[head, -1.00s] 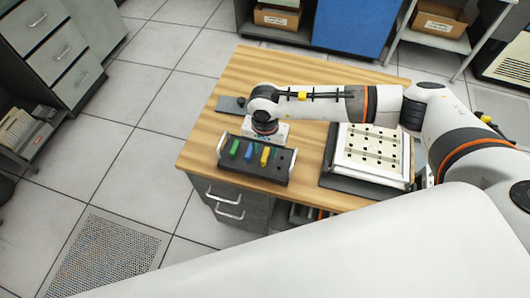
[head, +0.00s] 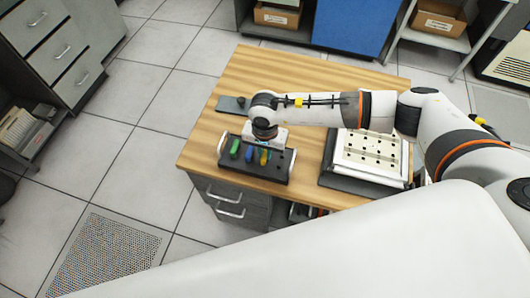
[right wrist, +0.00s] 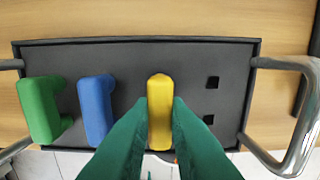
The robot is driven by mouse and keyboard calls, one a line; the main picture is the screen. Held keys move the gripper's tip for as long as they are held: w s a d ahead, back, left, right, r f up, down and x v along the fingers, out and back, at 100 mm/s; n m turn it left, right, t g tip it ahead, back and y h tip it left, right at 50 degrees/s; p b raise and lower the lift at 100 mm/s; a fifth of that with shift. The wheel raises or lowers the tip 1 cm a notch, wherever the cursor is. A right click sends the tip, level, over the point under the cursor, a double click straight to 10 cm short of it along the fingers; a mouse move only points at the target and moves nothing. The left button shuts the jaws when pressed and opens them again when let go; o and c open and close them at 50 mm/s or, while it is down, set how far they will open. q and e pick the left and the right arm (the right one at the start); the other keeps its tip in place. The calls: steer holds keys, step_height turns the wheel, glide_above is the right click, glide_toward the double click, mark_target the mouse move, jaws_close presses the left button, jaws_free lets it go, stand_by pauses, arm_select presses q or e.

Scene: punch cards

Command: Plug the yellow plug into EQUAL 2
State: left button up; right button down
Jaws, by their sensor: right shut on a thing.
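The yellow plug (right wrist: 160,98) stands in the black plug rack, right of the blue plug, in the right wrist view. My right gripper (right wrist: 160,112) is over the rack with its green fingers on both sides of the yellow plug, shut on it. In the head view the yellow plug (head: 264,157) shows just below my right gripper (head: 263,144), whose fingers are mostly hidden. The white panel (head: 371,152) with rows of dark holes lies on the table to the right; its labels are too small to read. My left gripper is not in view.
The black rack (right wrist: 225,62) has metal side handles and two empty square holes at its right. A green plug (right wrist: 42,108) and a blue plug (right wrist: 97,108) stand in it. The wooden table (head: 290,75) is clear toward the back. A dark plate (head: 232,103) lies behind the rack.

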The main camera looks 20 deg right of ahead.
step_height(320, 180, up, 9)
steer(key=b, duration=0.3)
step_height(320, 180, up, 6)
steer(key=p, duration=0.2)
glide_above(265, 153)
steer(key=shift+f, duration=0.1)
stand_by(0.4)
